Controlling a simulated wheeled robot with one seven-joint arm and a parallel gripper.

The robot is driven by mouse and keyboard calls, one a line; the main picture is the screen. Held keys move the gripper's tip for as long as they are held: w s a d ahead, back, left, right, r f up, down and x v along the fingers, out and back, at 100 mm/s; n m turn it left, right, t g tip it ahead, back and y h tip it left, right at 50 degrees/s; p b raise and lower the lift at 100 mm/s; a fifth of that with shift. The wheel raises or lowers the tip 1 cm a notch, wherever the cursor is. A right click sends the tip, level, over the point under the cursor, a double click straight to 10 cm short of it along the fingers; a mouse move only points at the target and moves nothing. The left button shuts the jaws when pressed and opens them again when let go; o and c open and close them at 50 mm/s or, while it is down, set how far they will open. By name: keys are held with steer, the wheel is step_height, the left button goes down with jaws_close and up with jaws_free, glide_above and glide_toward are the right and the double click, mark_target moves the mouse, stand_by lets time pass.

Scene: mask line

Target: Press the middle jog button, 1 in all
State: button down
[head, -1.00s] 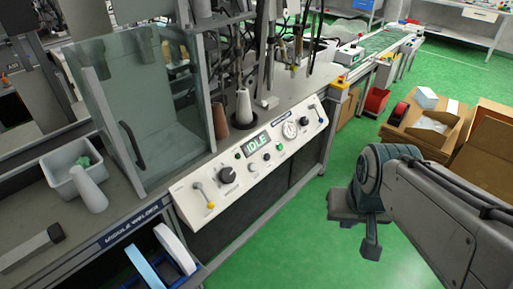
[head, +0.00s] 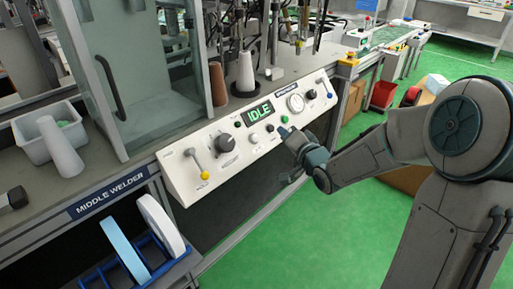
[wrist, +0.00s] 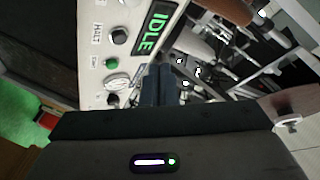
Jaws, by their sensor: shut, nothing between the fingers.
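The white control panel (head: 180,176) of the middle welder has a lit green IDLE display (head: 260,111). Below the display is a row of small buttons: a dark button (head: 254,139), another dark button (head: 269,128) and a green button (head: 284,120). In the wrist view a dark button (wrist: 119,37) sits beside the word HALT, with the green button (wrist: 111,62) near it. I cannot read a jog label. My gripper (head: 283,131) is shut and empty, close in front of the panel near the green button. In the wrist view its fingers (wrist: 158,72) point toward the panel and machine; contact cannot be told.
A glass guard (head: 125,80) stands behind left. Green floor (head: 300,230) in front is clear. Boxes stand right.

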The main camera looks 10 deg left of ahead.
mark_target(255, 138)
steer(key=shift+w+a+m+t+y+b, duration=0.1)
steer(key=shift+a+m+t+y+b, duration=0.35)
steer(key=shift+y, duration=0.35)
steer(key=shift+w+a+f+b, duration=0.7)
steer(key=shift+a+f+b, duration=0.2)
steer(key=shift+f+b, duration=0.1)
steer(key=shift+w+a+f+b, duration=0.7)
steer(key=shift+a+f+b, duration=0.2)
steer(key=shift+b, duration=0.15)
steer(key=shift+w+a+f+b, duration=0.7)
steer(key=shift+a+f+b, duration=0.2)
steer(key=shift+b, duration=0.1)
steer(key=shift+a+f, duration=0.1)
steer(key=shift+w+a+f+b, duration=0.15)
steer(key=shift+w+b, duration=0.05)
steer(key=shift+b, duration=0.1)
